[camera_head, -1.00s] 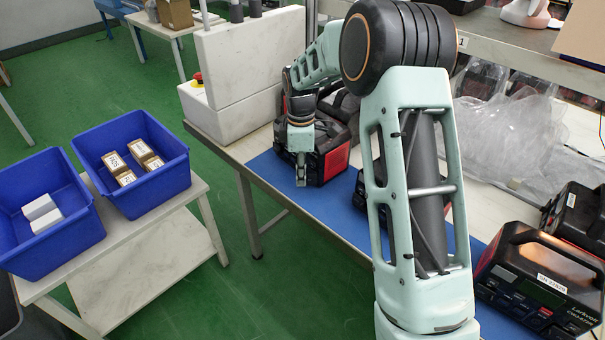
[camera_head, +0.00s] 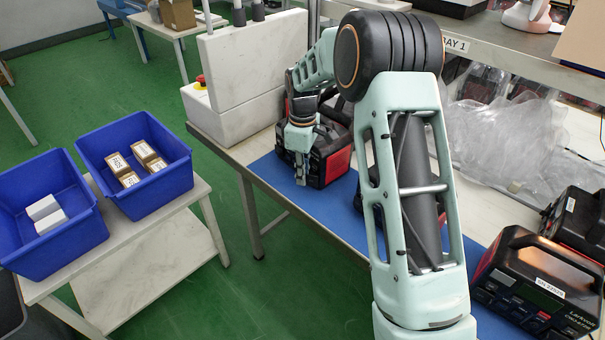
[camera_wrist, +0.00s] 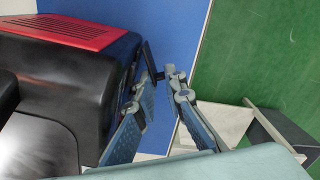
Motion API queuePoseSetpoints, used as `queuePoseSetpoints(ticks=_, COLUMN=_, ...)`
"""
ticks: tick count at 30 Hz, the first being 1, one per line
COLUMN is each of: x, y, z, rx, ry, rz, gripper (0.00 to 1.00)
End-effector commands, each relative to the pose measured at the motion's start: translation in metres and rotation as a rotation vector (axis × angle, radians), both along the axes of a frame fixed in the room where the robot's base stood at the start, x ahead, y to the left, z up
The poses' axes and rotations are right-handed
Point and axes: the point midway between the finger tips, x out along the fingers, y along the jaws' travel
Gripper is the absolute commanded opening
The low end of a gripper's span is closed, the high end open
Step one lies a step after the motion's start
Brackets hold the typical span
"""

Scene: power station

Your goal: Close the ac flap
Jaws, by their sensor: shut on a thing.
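The power station (camera_head: 325,150) is a black box with red panels at the far end of the blue mat; in the wrist view its black and red body (camera_wrist: 75,50) fills the left side. The ac flap (camera_wrist: 150,60) shows in the wrist view as a thin dark plate standing out from the station's side. My gripper (camera_head: 301,178) is at the front left of the station in the head view. In the wrist view my gripper (camera_wrist: 162,76) has its fingertips close together at the flap, shut on it. The exact contact is small and partly hidden by the fingers.
Another power station (camera_head: 540,280) stands at the right end of the bench. A white block wall (camera_head: 240,75) stands behind the far station. Blue bins (camera_head: 185,180) with small boxes sit on a side table at left. Plastic wrap (camera_head: 500,135) lies behind my arm.

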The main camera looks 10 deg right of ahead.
Motion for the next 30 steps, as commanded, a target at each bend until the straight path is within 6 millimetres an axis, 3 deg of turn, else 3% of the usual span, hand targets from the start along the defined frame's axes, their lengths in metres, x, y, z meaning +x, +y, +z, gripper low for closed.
queuePoseSetpoints(ticks=3, x=-0.0019, y=-0.0009, z=-0.0008, rx=-0.002, ry=0.006, rz=-0.001, gripper=0.00)
queuePoseSetpoints(ticks=4, x=-0.0019, y=-0.0009, z=-0.0008, rx=-0.002, ry=0.006, rz=-0.001, gripper=0.13)
queuePoseSetpoints(ticks=8, x=-0.0013, y=-0.0007, z=-0.0006, rx=-0.001, ry=0.004, rz=0.000, gripper=0.26)
queuePoseSetpoints(ticks=23, x=0.0006, y=-0.0014, z=0.0003, rx=-0.001, ry=-0.003, rz=0.007, gripper=0.26)
queuePoseSetpoints(ticks=30, x=-0.0053, y=-0.0001, z=-0.0005, rx=-0.001, ry=-0.003, rz=0.139, gripper=0.26)
